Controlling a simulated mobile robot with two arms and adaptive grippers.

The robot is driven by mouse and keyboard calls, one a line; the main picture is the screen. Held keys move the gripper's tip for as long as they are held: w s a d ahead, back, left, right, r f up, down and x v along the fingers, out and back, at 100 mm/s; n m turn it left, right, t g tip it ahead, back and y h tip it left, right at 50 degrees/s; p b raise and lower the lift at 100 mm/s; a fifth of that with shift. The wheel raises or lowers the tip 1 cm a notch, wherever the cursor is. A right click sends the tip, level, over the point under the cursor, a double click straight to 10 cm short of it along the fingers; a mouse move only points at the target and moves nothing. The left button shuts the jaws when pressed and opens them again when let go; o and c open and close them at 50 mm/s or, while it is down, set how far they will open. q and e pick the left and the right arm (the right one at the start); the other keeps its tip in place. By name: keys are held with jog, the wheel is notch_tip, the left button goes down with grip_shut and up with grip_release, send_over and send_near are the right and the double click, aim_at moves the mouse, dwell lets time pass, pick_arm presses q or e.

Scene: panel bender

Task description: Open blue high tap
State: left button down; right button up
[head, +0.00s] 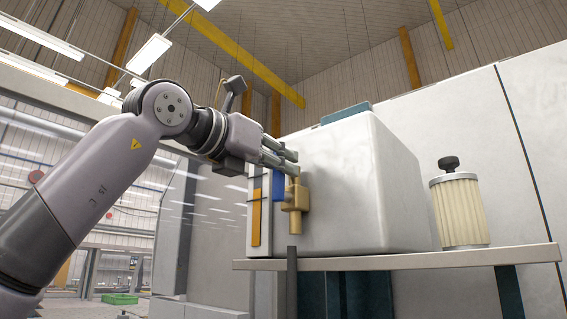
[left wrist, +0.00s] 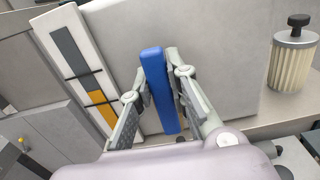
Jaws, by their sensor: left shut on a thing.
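The blue tap handle (head: 278,187) hangs roughly upright beside a brass tap body (head: 296,203) on the left end of a big pale tank (head: 345,175). My left gripper (head: 290,163) reaches in from the left at the top of the handle. In the left wrist view the long blue handle (left wrist: 152,62) lies between the two fingers of my left gripper (left wrist: 158,85), which is shut on it. My right gripper is in neither view.
The tank stands on a shelf (head: 450,259). A cream pleated filter with a black knob (head: 459,211) stands to its right. A white strip with an orange gauge (head: 256,218) is left of the tap. A grey post (head: 292,280) rises below the tap.

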pick_arm(q)
jog(key=shift+w+f+n, duration=0.15)
jog(key=shift+f+n, duration=0.05)
jog(key=shift+n, duration=0.1)
jog(key=c, duration=1.5)
grip_release()
jog(key=shift+a+r, duration=0.1)
jog(key=shift+a, duration=0.05)
jog(key=shift+r, duration=0.1)
jog(key=v, duration=1.2)
